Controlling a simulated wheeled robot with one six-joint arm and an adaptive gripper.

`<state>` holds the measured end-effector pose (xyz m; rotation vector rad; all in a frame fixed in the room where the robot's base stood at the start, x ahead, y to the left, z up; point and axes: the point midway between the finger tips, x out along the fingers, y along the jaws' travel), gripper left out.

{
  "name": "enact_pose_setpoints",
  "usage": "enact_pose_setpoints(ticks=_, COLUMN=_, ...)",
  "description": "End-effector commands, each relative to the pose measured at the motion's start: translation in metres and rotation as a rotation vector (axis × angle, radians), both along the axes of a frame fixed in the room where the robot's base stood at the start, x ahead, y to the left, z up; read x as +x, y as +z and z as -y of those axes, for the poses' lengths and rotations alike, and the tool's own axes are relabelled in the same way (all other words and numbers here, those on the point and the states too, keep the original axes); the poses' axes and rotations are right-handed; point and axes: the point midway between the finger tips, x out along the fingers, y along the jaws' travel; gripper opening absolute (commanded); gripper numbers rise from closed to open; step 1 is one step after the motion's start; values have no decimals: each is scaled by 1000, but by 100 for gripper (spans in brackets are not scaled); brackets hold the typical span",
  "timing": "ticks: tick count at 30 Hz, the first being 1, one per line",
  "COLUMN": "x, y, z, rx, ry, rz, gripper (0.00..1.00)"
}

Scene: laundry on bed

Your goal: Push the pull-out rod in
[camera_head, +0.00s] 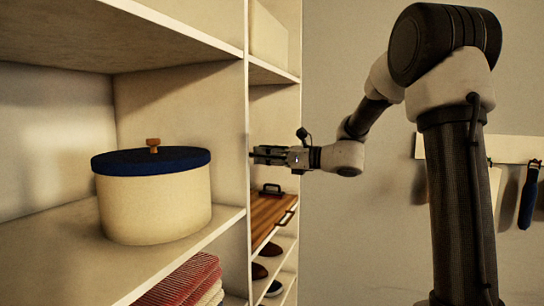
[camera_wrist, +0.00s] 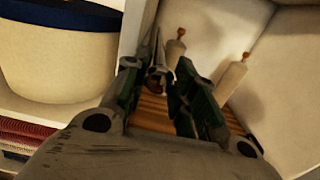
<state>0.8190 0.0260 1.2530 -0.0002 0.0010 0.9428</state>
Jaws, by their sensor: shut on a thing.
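My gripper (camera_head: 262,155) reaches left into the narrow right-hand section of the shelf unit, level with the space above a wooden tray. In the wrist view my gripper (camera_wrist: 159,76) has its fingers to either side of a slim, dark metallic piece (camera_wrist: 155,77), which looks like the end of the pull-out rod, and it is shut on it. The rod's far part runs up and away, close to the white upright panel. How far the rod sticks out is hard to tell. In the head view the rod is hidden by the gripper and panel.
A cream round box (camera_head: 155,205) with a blue lid stands left of the upright panel (camera_head: 247,110). The wooden tray (camera_head: 270,220) with dark handles lies below the gripper, shoes (camera_head: 262,270) beneath. Two pale bottles (camera_wrist: 232,78) stand beyond the fingers. Folded red cloth (camera_head: 185,280) lies lower left.

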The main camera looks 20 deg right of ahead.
Motion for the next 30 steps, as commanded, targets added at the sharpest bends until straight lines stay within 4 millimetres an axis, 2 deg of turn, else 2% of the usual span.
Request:
enact_pose_setpoints(ticks=3, x=1, y=2, z=-1, rx=3, ry=-2, rz=3, gripper=0)
enact_pose_setpoints(ticks=4, x=1, y=2, z=-1, rx=3, ry=-2, rz=3, gripper=28)
enact_pose_setpoints(ticks=7, x=1, y=2, z=0, rx=3, ry=-1, rz=3, gripper=47)
enact_pose_setpoints(ticks=8, x=1, y=2, z=0, rx=3, ry=-1, rz=3, gripper=48)
enact_pose_setpoints(ticks=16, x=0, y=1, z=0, rx=2, ry=-1, rz=3, gripper=48)
enact_pose_setpoints(ticks=20, x=-4, y=1, z=7, rx=2, ry=-1, rz=3, gripper=48)
enact_pose_setpoints(ticks=30, x=-45, y=1, z=65, rx=2, ry=-5, rz=1, gripper=48)
